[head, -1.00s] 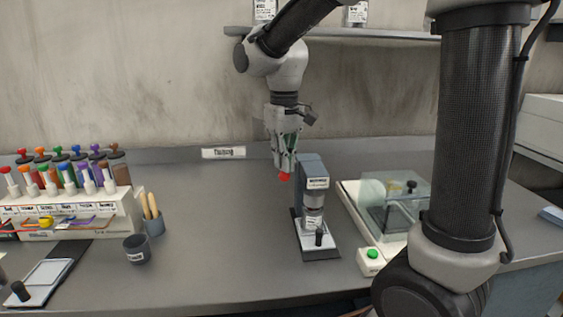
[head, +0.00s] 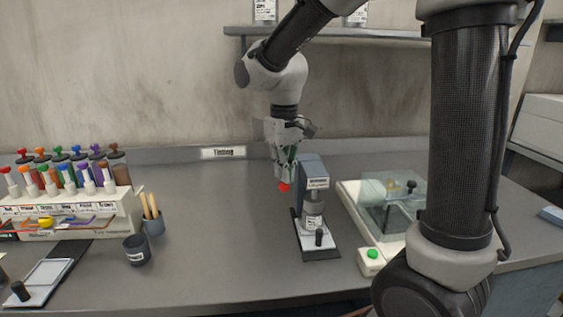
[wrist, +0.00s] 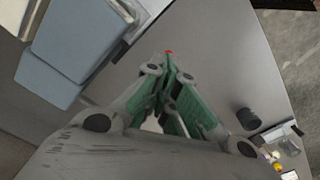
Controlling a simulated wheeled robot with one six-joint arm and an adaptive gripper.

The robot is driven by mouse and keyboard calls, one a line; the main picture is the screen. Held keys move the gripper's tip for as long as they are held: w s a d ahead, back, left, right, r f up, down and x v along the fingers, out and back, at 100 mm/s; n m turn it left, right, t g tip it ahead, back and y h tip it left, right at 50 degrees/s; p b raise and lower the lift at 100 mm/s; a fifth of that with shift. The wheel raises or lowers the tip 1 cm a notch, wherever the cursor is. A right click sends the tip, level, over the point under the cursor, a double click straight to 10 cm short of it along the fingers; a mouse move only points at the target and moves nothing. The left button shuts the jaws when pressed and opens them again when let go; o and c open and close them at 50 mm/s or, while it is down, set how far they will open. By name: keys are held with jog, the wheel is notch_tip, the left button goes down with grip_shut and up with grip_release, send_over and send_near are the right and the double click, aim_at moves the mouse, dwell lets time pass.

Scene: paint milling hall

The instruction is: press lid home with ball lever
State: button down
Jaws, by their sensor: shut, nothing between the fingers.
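The lid press (head: 312,172) is a blue-grey column on a dark base, standing mid-bench in the head view. A small labelled tin (head: 313,222) stands under its head; how its lid sits is too small to tell. The red ball (head: 284,187) of the lever is at the press's left side. My gripper (head: 287,178) points down, shut and empty, its tips just above the ball and seemingly touching it. In the wrist view the ball (wrist: 170,52) shows just past the fingertips, and the lever arm is hidden.
A clear-covered balance (head: 392,205) with a green button stands close right of the press. A dark cup (head: 137,249), a pot of wooden sticks (head: 153,222) and a bottle rack (head: 70,215) stand to the left. The bench between cup and press is clear.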

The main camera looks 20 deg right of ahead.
notch_tip(320, 180, up, 8)
jog(key=shift+f, duration=0.2)
dwell(0.6)
jog(key=shift+r, duration=0.1)
dwell(0.4)
jog(key=shift+r, duration=2.4)
jog(key=s+d+f+m+t, duration=0.2)
jog(key=s+d+f, duration=0.1)
jog(key=s+d, duration=0.4)
jog(key=s+d+f+m+t, duration=0.1)
jog(key=s+d+f+t, duration=0.1)
jog(key=s+d, duration=0.5)
jog(key=shift+s+d+f+m, duration=0.4)
jog(key=shift+s+f, duration=0.25)
jog(key=shift+s, duration=1.85)
